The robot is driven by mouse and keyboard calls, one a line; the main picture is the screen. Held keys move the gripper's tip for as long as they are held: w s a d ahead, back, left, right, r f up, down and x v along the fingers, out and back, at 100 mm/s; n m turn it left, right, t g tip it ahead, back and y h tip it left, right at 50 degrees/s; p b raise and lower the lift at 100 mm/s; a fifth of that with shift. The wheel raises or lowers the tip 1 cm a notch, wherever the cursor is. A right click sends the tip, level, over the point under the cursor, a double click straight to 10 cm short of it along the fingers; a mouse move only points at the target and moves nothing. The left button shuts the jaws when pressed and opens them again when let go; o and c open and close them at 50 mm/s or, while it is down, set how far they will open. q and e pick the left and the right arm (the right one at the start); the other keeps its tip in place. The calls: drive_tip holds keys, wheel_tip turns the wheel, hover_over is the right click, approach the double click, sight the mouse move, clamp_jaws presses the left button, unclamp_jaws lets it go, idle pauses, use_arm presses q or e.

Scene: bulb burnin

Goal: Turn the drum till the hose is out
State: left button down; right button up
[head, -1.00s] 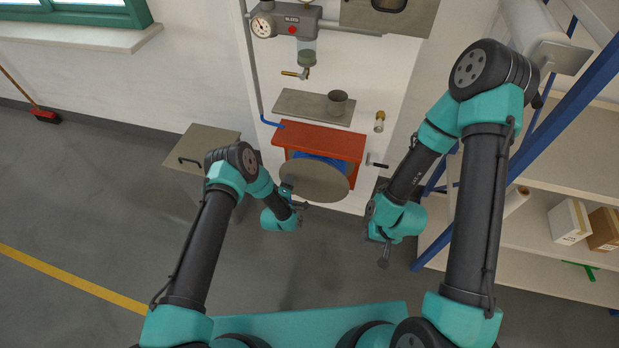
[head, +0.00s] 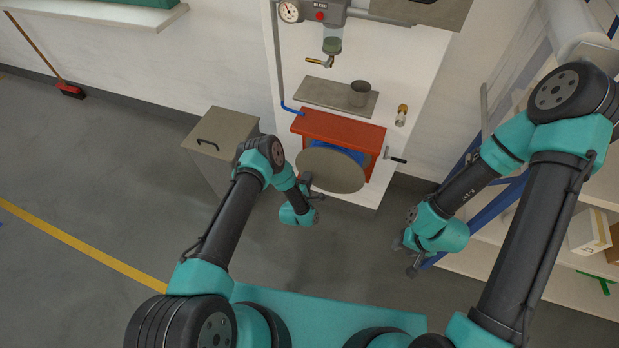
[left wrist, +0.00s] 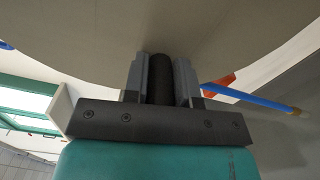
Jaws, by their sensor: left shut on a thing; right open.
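The drum has a round grey face disc (head: 330,171) in front of a red housing (head: 345,130); blue hose (head: 352,152) shows just behind the disc. My left gripper (head: 311,187) is at the disc's lower left edge. In the left wrist view it (left wrist: 159,80) is shut on a dark upright handle (left wrist: 160,78) just under the disc (left wrist: 150,25). A blue hose length (left wrist: 250,98) with a brass end (left wrist: 296,112) sticks out to the right there. My right gripper (head: 405,257) is open and empty, right of the drum and apart from it.
A crank with a black grip (head: 397,160) sticks out right of the housing. A grey cabinet (head: 215,140) stands left. A shelf with cup (head: 360,92) is above the drum. A rack with boxes (head: 588,232) is on the right.

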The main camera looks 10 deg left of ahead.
use_arm(q)
drive_tip(key=c, duration=0.9)
unclamp_jaws()
drive_tip(key=shift+s, duration=0.15)
drive_tip(key=s+a, duration=0.1)
drive_tip(key=s, duration=0.4)
drive_tip(key=s+a, duration=0.1)
drive_tip(key=s, duration=0.5)
drive_tip(key=s+a, duration=0.1)
drive_tip(key=s, duration=0.5)
drive_tip(key=shift+w, duration=0.1)
